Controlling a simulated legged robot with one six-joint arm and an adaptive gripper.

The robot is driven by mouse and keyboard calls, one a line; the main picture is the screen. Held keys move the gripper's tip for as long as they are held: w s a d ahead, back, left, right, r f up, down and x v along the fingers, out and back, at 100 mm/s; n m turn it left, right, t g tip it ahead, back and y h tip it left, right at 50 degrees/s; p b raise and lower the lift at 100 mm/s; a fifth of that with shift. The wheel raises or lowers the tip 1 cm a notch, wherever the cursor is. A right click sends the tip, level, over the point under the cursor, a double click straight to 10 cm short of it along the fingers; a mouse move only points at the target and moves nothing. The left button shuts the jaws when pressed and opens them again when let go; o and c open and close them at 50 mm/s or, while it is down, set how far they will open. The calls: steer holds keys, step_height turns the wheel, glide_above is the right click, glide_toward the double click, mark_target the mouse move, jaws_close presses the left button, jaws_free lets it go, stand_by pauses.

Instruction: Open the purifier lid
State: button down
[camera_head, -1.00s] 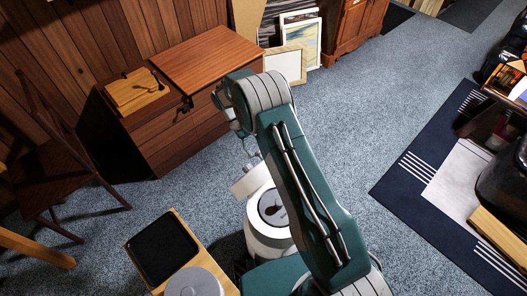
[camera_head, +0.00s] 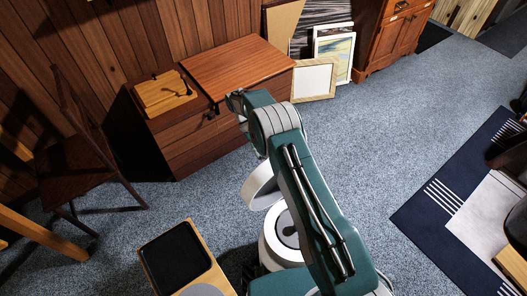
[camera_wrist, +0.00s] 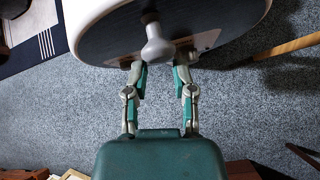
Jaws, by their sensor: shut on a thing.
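The purifier (camera_head: 283,235) is a white round body standing on the carpet, partly hidden by my arm, with a dark disc on its top. Its white round lid (camera_head: 262,187) is tilted up above the body. In the wrist view the lid (camera_wrist: 250,12) fills the top, with a pale rim, a dark round face and a grey knob (camera_wrist: 158,45) in front of it. My gripper (camera_wrist: 159,70) has its two fingers at the lid's lower edge, one on each side of the knob. The exact contact is hard to see.
A wooden stand with a black tray (camera_head: 175,259) is at the front left. A wooden cabinet (camera_head: 238,68) and a chair (camera_head: 90,165) stand by the panelled wall. Picture frames (camera_head: 314,78) lean at the back. Open carpet lies to the right, before a dark rug (camera_head: 447,195).

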steer(key=shift+s+a, duration=0.15)
steer(key=shift+a, duration=0.15)
steer(key=shift+c, duration=1.5)
jaws_free()
steer(key=shift+a, duration=0.25)
step_height(320, 180, up, 10)
steer(key=shift+f, duration=0.1)
